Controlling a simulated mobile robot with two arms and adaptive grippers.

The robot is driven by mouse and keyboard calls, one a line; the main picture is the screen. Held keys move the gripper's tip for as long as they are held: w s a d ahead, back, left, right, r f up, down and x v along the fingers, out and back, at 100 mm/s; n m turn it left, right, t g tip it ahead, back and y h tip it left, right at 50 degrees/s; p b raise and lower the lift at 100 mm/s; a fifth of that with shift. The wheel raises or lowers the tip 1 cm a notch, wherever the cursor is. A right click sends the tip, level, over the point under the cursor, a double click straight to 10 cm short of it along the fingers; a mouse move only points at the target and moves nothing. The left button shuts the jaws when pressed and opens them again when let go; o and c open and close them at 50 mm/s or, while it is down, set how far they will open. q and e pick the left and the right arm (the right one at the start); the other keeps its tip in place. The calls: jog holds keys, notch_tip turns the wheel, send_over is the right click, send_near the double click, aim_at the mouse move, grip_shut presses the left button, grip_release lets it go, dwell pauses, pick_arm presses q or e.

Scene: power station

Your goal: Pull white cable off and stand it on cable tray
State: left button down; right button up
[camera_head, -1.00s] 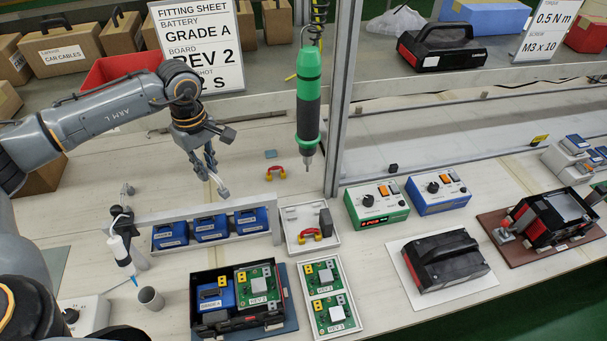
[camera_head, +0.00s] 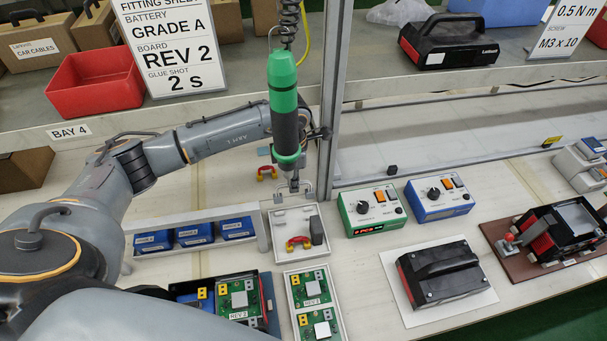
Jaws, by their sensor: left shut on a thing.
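My left gripper (camera_head: 293,184) is above the back end of the white cable tray (camera_head: 281,216), just below the hanging screwdriver. It is shut on a small pale thing, which looks like the white cable (camera_head: 308,187); the fingers and small size hide its details. The held cable is at the tray's back edge; I cannot tell whether it touches. In the tray lie a red cable with yellow ends (camera_head: 299,242) and a dark block (camera_head: 317,231). Another red and yellow cable (camera_head: 267,173) lies on the bench behind. My right gripper is not in view.
A green and black screwdriver (camera_head: 285,108) hangs in front of my left forearm. Blue batteries stand in a rack (camera_head: 259,232) left of the tray. Boards fill a tray (camera_head: 290,292) in front. Green (camera_head: 372,208) and blue (camera_head: 440,198) control boxes stand to the right.

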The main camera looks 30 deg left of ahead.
pick_arm(q)
jog(key=shift+s, duration=0.15)
jog(key=shift+d+f+b, duration=0.1)
jog(key=shift+f+b, duration=0.25)
jog(key=shift+f, duration=0.5)
jog(key=shift+f+b, duration=1.4)
jog(key=shift+f, duration=0.7)
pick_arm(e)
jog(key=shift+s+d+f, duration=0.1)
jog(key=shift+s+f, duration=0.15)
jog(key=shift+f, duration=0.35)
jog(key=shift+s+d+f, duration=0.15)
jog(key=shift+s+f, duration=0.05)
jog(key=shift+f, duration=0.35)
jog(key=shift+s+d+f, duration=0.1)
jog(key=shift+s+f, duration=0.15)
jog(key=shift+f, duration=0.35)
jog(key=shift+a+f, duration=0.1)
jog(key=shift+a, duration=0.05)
pick_arm(q)
jog(key=shift+w+t+b, duration=0.2)
jog(key=shift+t+b, duration=0.1)
jog(key=shift+b, duration=0.1)
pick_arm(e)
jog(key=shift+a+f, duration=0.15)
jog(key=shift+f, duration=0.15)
